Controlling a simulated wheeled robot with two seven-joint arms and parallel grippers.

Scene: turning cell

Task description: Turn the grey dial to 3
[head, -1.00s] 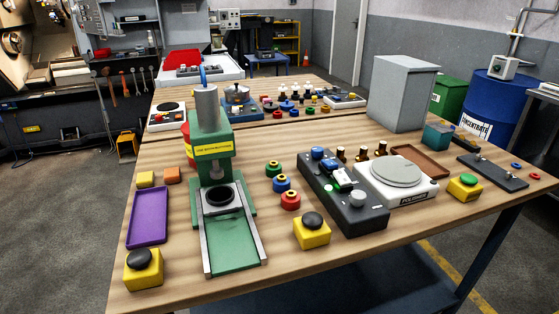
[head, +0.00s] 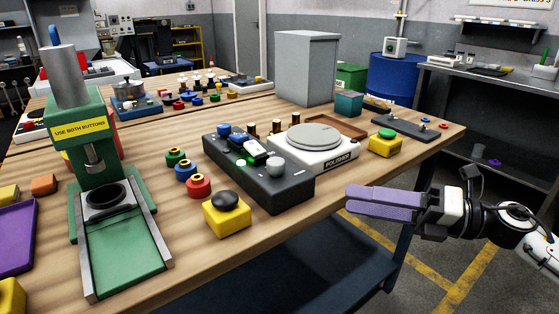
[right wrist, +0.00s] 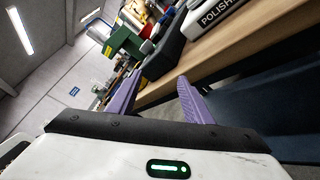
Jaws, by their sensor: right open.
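The grey dial (head: 276,167) is a round knob on top of a dark control box (head: 262,190), near its right end. Which number it points to is too small to read. The box also carries blue knobs, a small display and a lit green light. My right gripper (head: 352,201), with purple fingers, is to the right of the box, off the table's front edge. It is open and empty, well apart from the dial. In the right wrist view the two fingers (right wrist: 158,80) stand apart. My left gripper is not in view.
A white polisher (head: 318,155) stands right behind the box. A yellow button box (head: 227,218) with a black top is in front.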

